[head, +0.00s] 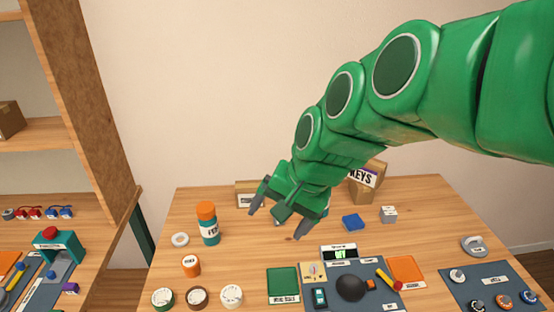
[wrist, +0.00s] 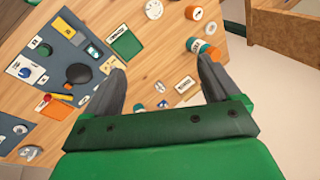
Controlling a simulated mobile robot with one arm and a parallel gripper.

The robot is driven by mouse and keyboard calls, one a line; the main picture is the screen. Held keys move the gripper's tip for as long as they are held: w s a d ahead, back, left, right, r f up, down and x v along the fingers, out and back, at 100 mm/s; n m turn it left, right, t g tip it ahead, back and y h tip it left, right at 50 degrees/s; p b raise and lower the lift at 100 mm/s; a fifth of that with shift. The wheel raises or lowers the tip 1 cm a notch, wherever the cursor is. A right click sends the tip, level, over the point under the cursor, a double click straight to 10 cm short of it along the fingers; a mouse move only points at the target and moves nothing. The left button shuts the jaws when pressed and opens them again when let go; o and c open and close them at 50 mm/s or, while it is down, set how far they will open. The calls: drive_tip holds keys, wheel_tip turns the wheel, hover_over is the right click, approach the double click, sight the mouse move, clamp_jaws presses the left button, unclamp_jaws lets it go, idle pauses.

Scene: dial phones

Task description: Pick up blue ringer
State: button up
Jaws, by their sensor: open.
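A small blue block (head: 353,222) lies on the wooden table, right of my gripper in the head view. No label on it can be read, so I cannot tell for sure that it is the blue ringer. Small blue pieces (head: 66,212) also sit beside red ones on the side table at far left. My gripper (head: 275,222) is open and empty, above the back middle of the table. In the wrist view, its spread fingers (wrist: 161,63) have tabletop between them.
An orange-capped teal bottle (head: 210,226) stands left of my gripper. A grey block (head: 388,214) is near the blue block, with cardboard boxes (head: 362,194) behind. A dark panel (head: 350,288) with a black dome fills the front. Several round containers (head: 191,266) stand front left.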

drive_tip(key=w+a+r+m+t+y, duration=0.25)
drive_tip(key=w+m, duration=0.25)
drive_tip(key=w, duration=0.6)
drive_tip(key=w+a+r+m+t+y, duration=0.1)
drive_tip(key=w+a+r+m+t, duration=0.4)
drive_tip(key=w, duration=0.7)
drive_tip(key=w+d+f+m+t+h, duration=0.1)
drive_tip(key=w+d+f+m+t, duration=0.1)
drive_tip(key=w+d+m, duration=0.35)
drive_tip(key=w+d+f+m+t+h, duration=0.1)
drive_tip(key=w+d+m+h, duration=0.1)
drive_tip(key=w+m, duration=0.65)
drive_tip(key=w+d+f+m+h, duration=0.5)
drive_tip(key=w+d+f+m, duration=0.2)
drive_tip(key=d+f+m, duration=0.15)
drive_tip(key=shift+n+t, duration=0.35)
drive_tip(key=f, duration=2.9)
drive_tip(key=shift+w+d, duration=0.1)
drive_tip(key=shift+d, duration=0.1)
drive_tip(key=shift+x, duration=2.4)
drive_tip(key=shift+a, duration=0.1)
